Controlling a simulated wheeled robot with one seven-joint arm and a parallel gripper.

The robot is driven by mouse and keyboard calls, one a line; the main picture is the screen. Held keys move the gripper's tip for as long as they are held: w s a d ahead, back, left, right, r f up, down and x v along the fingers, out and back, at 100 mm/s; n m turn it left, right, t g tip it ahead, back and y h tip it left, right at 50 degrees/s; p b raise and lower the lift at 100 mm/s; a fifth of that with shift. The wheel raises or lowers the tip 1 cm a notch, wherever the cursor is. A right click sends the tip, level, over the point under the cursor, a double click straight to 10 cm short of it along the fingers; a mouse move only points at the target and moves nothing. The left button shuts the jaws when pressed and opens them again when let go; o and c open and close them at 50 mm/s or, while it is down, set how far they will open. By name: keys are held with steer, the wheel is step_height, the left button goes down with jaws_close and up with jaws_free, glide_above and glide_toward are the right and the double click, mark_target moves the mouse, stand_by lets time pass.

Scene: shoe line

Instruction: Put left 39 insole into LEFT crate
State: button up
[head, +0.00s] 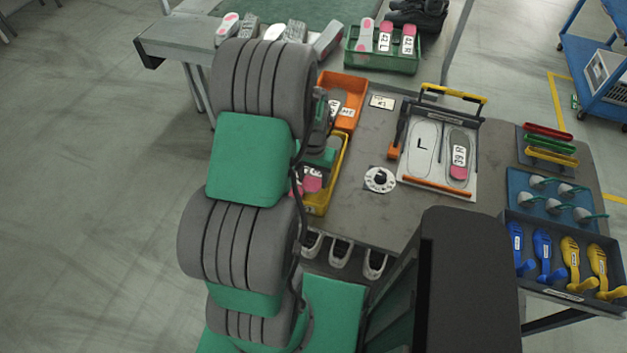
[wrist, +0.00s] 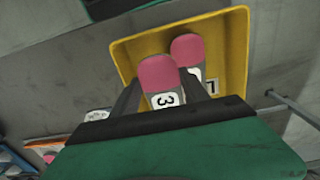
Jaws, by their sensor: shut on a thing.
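My gripper (wrist: 165,90) is shut on an insole (wrist: 158,74) with a pink heel and a white label; only a "3" reads clearly. The gripper holds it over or inside a yellow crate (wrist: 240,50). I cannot tell whether the held insole touches the crate floor.
An orange crate (head: 357,88) with labelled contents stands just behind the yellow one. To the right, a fixture (head: 468,188) has an empty recess marked L and a labelled insole (head: 459,158) in the other. A green crate (head: 385,62) of insoles stands at the back.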

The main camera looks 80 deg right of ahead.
step_height(320, 180, down, 2)
steer(key=shift+s+f, duration=0.1)
steer(key=shift+f, duration=0.05)
steer(key=shift+f, duration=0.15)
steer(key=shift+f+b, duration=0.4)
steer(key=shift+f, duration=0.1)
steer(key=o, duration=1.1)
steer(key=shift+c, duration=0.2)
